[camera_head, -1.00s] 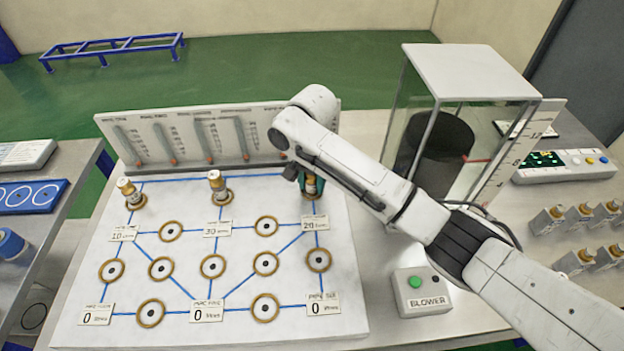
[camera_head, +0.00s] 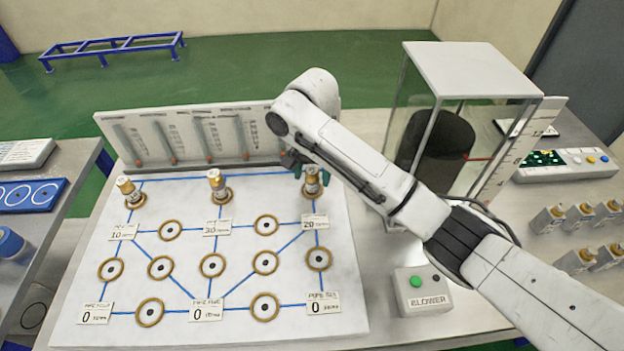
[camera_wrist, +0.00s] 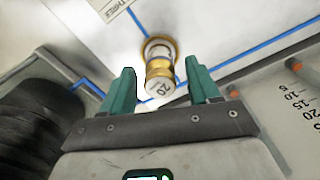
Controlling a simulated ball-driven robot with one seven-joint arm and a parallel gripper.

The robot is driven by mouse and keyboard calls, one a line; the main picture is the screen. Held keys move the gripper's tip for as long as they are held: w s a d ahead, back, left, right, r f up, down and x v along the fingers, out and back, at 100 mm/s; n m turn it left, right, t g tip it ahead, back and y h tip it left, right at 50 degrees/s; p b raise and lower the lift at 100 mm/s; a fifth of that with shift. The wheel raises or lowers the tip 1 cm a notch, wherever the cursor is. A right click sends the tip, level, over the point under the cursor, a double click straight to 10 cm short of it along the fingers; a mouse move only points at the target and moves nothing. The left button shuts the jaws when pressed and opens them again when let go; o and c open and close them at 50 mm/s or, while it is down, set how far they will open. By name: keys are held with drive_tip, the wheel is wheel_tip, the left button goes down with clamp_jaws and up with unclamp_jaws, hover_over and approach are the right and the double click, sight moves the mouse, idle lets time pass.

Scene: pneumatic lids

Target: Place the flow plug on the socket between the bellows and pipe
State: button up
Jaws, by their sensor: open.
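Three brass-and-white plugs stand upright in the top row of the white board. They are the left plug (camera_head: 129,190), the middle plug (camera_head: 217,184) and the right plug (camera_head: 311,184). My gripper (camera_head: 309,168) is open at the right plug, with its green fingers apart. In the wrist view, that plug (camera_wrist: 160,78) shows between and beyond the fingertips, marked 20, on its brass-ringed socket. Empty sockets fill the lower rows, among them the right-hand one (camera_head: 318,258) above the pipe label (camera_head: 323,302). The black bellows-like cylinder (camera_head: 440,140) stands in the clear case.
A gauge panel (camera_head: 200,138) stands along the board's back edge, close to my gripper. The clear case (camera_head: 470,72) is behind and right of my arm. A blower box (camera_head: 423,291) with a green button sits right of the board.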

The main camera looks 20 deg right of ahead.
sight(312, 170)
wheel_tip(312, 170, up, 9)
drive_tip(key=shift+r+p, duration=0.15)
drive_tip(key=shift+p, duration=1.05)
idle(1.3)
